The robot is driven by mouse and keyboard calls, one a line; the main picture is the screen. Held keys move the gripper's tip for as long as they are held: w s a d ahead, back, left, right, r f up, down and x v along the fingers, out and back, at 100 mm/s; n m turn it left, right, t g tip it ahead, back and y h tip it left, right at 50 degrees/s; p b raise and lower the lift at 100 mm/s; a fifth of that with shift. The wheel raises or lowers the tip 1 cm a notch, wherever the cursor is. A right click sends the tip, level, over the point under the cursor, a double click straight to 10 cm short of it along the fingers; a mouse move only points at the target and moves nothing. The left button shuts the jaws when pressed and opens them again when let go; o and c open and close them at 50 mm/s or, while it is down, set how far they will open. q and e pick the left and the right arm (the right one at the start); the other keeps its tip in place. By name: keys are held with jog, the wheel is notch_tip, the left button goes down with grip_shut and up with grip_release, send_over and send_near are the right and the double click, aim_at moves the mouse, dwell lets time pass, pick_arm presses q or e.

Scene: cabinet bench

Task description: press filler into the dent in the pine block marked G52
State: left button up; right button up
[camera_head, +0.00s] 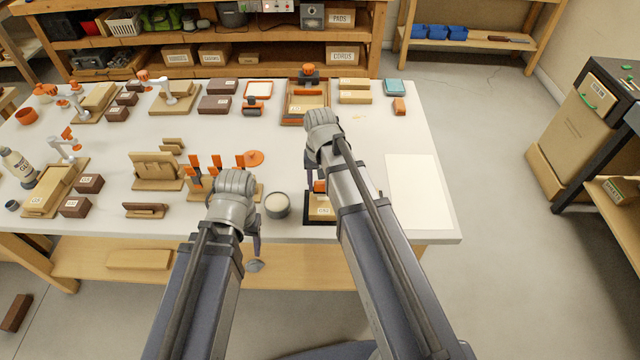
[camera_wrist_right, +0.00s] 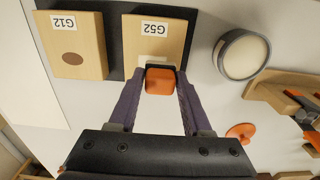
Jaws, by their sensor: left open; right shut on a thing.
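The pine block G52 (camera_wrist_right: 162,31) lies on a dark mat (camera_wrist_right: 114,29) in the right wrist view; it also shows in the head view (camera_head: 321,204), partly hidden by my right arm. My right gripper (camera_wrist_right: 159,82) is shut on an orange-handled tool (camera_wrist_right: 160,80). The tool is over the near edge of G52, with a pale strip beyond its handle; I cannot tell whether it touches the wood. No dent is visible on G52. A round tub of pale filler (camera_wrist_right: 243,54) stands beside the mat. My left gripper (camera_head: 256,262) is open near the bench's front edge.
Pine block G12 (camera_wrist_right: 72,48), with a brown oval on its face, lies next to G52. A rack of orange-handled tools (camera_head: 196,186) and an orange disc (camera_head: 254,158) are left of the right gripper. A white sheet (camera_head: 417,190) lies on the right.

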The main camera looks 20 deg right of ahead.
jog(key=shift+r+p, duration=1.95)
jog(key=shift+r, duration=0.3)
